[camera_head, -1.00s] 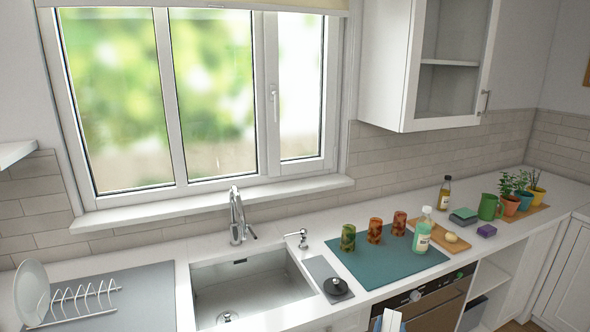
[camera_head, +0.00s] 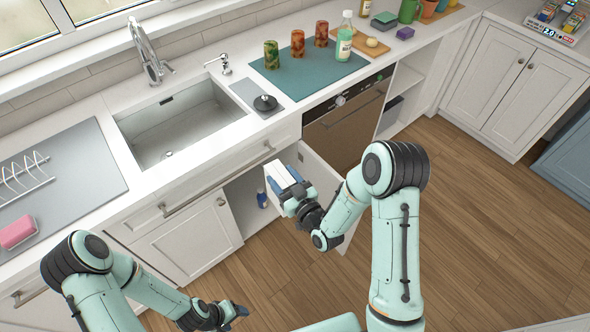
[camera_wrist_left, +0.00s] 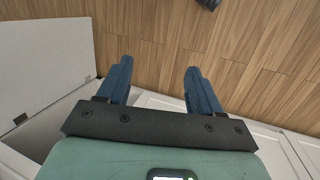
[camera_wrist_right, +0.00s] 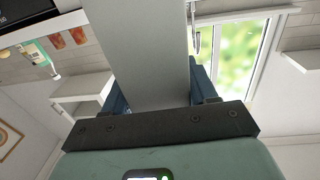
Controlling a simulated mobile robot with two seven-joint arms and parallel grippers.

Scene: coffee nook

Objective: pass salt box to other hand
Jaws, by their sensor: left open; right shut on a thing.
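The salt box (camera_head: 279,174) is a pale box in my right gripper (camera_head: 288,184), held in front of the open cupboard under the sink. In the right wrist view the box (camera_wrist_right: 152,50) is a plain grey-white slab between the blue fingers (camera_wrist_right: 158,88), rising away from the palm. Its label is not visible. My left gripper (camera_head: 238,312) is low over the floor at the bottom of the head view, apart from the box. In the left wrist view its two blue fingers (camera_wrist_left: 157,78) stand wide apart with nothing between them.
The cupboard door (camera_head: 322,180) stands open close to my right gripper, with a small blue item (camera_head: 262,198) inside. The counter above holds the sink (camera_head: 175,125), a teal mat (camera_head: 318,68) and several jars. Open wooden floor (camera_head: 470,240) lies to the right.

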